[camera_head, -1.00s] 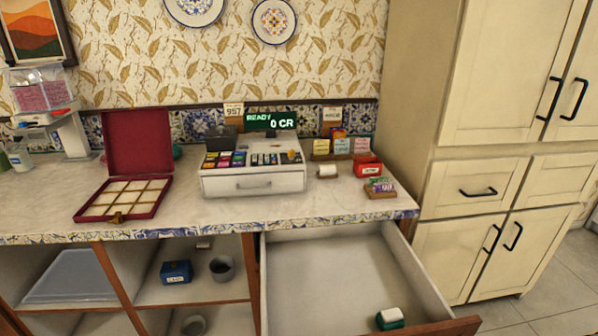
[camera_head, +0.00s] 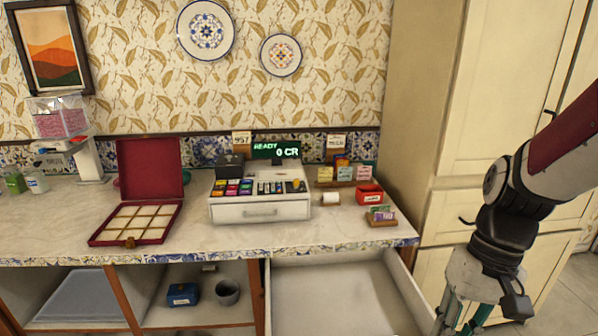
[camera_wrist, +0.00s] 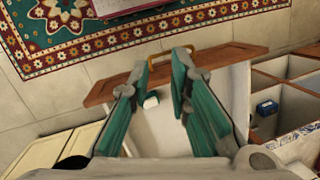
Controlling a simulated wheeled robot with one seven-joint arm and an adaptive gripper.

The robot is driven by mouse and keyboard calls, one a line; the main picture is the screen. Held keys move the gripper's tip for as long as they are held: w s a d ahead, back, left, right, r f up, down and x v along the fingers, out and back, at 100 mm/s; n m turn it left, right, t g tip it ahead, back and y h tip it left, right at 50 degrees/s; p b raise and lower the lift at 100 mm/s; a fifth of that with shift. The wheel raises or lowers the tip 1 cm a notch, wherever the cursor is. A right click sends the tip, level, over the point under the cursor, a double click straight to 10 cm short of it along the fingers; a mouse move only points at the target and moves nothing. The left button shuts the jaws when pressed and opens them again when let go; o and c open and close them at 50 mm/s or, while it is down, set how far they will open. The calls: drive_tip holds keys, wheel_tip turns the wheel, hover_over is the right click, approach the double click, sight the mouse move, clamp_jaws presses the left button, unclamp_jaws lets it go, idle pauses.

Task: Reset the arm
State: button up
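My arm enters the head view from the right edge. My gripper (camera_head: 464,322) hangs downward at the bottom right, over the right side of the open drawer (camera_head: 335,295), and its fingertips are cut off there. In the wrist view my gripper (camera_wrist: 161,68) shows two green fingers spread apart with nothing held between them. A small white item (camera_wrist: 151,100) lies in the drawer below, seen near the left finger.
The counter (camera_head: 60,230) holds a cash register (camera_head: 260,208), an open red box (camera_head: 150,180) and small packets. Tall cream cabinets (camera_head: 470,80) stand close behind my arm. A patterned rug (camera_wrist: 30,40) lies on the floor beyond the drawer front (camera_wrist: 210,62).

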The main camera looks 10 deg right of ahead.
drive_tip(key=s+a+r+n+t+h+p, duration=0.1)
drive_tip(key=s+a+r+t, duration=0.2)
drive_tip(key=r, duration=0.4)
drive_tip(key=s+a+r+n+t+h+p, duration=0.1)
drive_tip(key=s+a+r+t, duration=0.1)
drive_tip(key=r, duration=0.4)
drive_tip(key=shift+s+a+r+n+t+p, duration=0.35)
drive_tip(key=shift+s+a, duration=0.2)
drive_tip(key=shift+a, duration=0.45)
